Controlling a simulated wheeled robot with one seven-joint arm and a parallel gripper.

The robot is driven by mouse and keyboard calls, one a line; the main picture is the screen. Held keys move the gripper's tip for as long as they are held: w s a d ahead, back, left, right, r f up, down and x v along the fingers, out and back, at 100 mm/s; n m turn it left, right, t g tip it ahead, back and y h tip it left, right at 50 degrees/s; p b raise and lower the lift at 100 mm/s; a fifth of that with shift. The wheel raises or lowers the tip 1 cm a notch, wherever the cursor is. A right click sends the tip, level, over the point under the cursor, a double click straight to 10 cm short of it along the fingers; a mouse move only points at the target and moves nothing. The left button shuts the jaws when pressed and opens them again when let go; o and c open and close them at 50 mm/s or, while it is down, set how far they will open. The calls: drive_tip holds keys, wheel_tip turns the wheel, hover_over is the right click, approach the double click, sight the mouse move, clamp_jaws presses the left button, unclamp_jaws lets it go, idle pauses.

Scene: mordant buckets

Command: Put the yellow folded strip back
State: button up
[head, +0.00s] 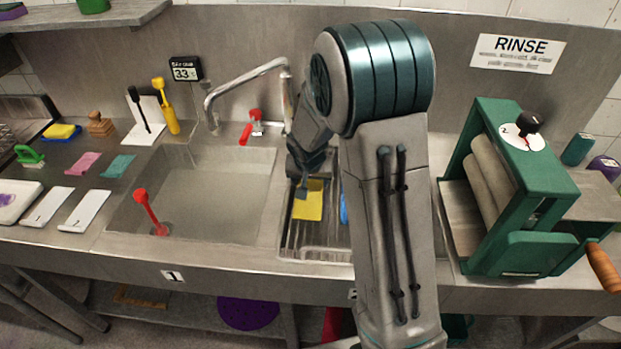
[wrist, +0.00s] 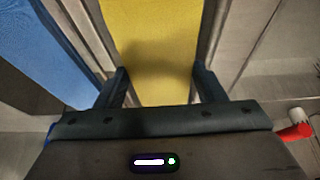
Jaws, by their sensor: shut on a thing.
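The yellow folded strip (head: 308,206) is at the slatted metal rack (head: 300,240) right of the sink, below my gripper. My gripper (head: 304,184) points down there, shut on the strip's upper end. In the wrist view the yellow strip (wrist: 150,35) runs up between the two fingers of my gripper (wrist: 160,88). I cannot tell whether the strip rests on the rack or hangs just over it.
A blue strip (wrist: 50,55) lies beside the yellow one, mostly behind my arm in the head view. The sink basin (head: 200,190) is left, with a red-handled plug (head: 150,212). A faucet (head: 245,83) stands behind. A green roller press (head: 535,190) stands right.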

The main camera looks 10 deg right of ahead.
drive_tip(key=shift+f, duration=0.1)
drive_tip(key=o, duration=1)
drive_tip(key=shift+o, duration=0.2)
drive_tip(key=shift+r, duration=0.45)
drive_tip(key=b+v, duration=0.1)
drive_tip(key=v, duration=1)
drive_tip(key=s+r+n, duration=0.1)
drive_tip(key=s+r, duration=0.1)
drive_tip(key=s, duration=0.9)
drive_tip(key=s+d+r+n+g+y, duration=0.1)
drive_tip(key=s+r+n, duration=0.1)
drive_tip(key=s, duration=1)
drive_tip(key=shift+s+d+r+n, duration=0.2)
drive_tip(key=shift+d+r+n, duration=0.05)
drive_tip(key=shift+n, duration=0.05)
